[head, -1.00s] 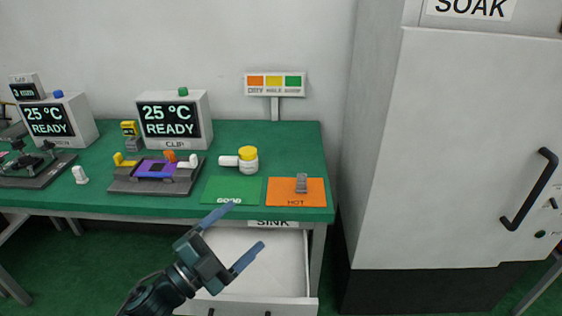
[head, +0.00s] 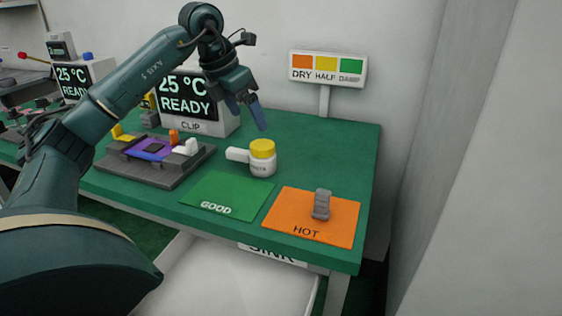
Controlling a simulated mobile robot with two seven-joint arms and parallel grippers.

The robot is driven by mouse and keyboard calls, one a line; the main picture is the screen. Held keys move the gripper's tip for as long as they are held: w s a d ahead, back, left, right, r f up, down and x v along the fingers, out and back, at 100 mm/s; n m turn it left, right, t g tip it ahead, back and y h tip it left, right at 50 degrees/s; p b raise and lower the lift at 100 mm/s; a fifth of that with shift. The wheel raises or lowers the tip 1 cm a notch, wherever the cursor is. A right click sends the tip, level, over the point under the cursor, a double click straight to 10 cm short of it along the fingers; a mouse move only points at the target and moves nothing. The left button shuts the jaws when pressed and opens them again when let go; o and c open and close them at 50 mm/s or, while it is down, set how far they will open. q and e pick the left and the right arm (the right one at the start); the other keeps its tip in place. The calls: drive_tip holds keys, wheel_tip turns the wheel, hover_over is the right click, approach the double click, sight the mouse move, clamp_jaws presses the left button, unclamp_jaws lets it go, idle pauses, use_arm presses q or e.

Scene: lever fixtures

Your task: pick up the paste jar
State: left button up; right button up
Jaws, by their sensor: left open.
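The paste jar (head: 262,163) is a small white jar with a yellow lid, upright on the green table. A white cylindrical piece (head: 238,154) lies at its left side; I cannot tell if it is joined to the jar. My left gripper (head: 248,118) is open and empty, pointing down above and slightly left of the jar, apart from it. My right gripper is not in view.
A green GOOD mat (head: 228,195) and an orange HOT mat (head: 290,232) with a grey clip (head: 321,205) lie in front. A dark fixture (head: 140,172) stands left, a READY display box (head: 225,122) behind. The SINK drawer (head: 240,285) is open below. A DRY/HALF/DAMP sign (head: 327,68) stands behind.

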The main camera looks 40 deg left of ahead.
sight(261, 145)
use_arm(q)
drive_tip(key=b+x, duration=0.2)
drive_tip(key=x, duration=0.6)
drive_tip(key=shift+a+f, duration=0.1)
drive_tip(key=shift+f, duration=0.05)
drive_tip(key=b+x, duration=0.1)
drive_tip(key=x, duration=0.3)
drive_tip(key=shift+f, duration=0.2)
drive_tip(key=shift+w, duration=0.1)
drive_tip(key=c, duration=1.2)
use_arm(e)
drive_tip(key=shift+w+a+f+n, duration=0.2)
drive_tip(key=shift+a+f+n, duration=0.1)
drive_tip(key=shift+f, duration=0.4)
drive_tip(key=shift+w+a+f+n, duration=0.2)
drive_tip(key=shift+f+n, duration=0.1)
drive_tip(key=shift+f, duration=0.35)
